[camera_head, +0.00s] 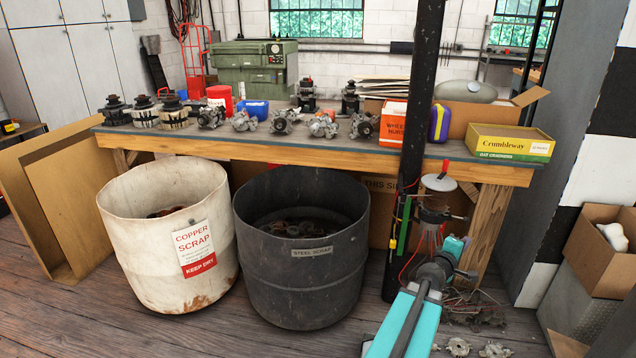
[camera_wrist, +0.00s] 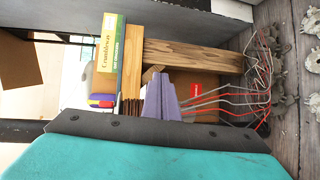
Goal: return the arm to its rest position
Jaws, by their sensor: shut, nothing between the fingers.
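My teal arm (camera_head: 402,325) reaches up from the bottom of the head view toward the right end of the workbench. Its wrist end is in front of the wooden bench leg (camera_head: 490,222). My gripper's fingers cannot be made out clearly in the head view. In the wrist view, my gripper (camera_wrist: 160,82) shows as a pale purple wedge, shut and empty. Beyond it are the bench leg (camera_wrist: 192,56) and a cardboard surface. The wrist view is turned sideways.
A dark post (camera_head: 418,100) stands close left of my wrist, with loose wires around it. The workbench (camera_head: 300,148) carries alternators and a Crumbleway box (camera_head: 508,142). Copper scrap (camera_head: 160,232) and steel scrap (camera_head: 300,275) drums stand left. Metal parts (camera_head: 458,347) lie on the floor.

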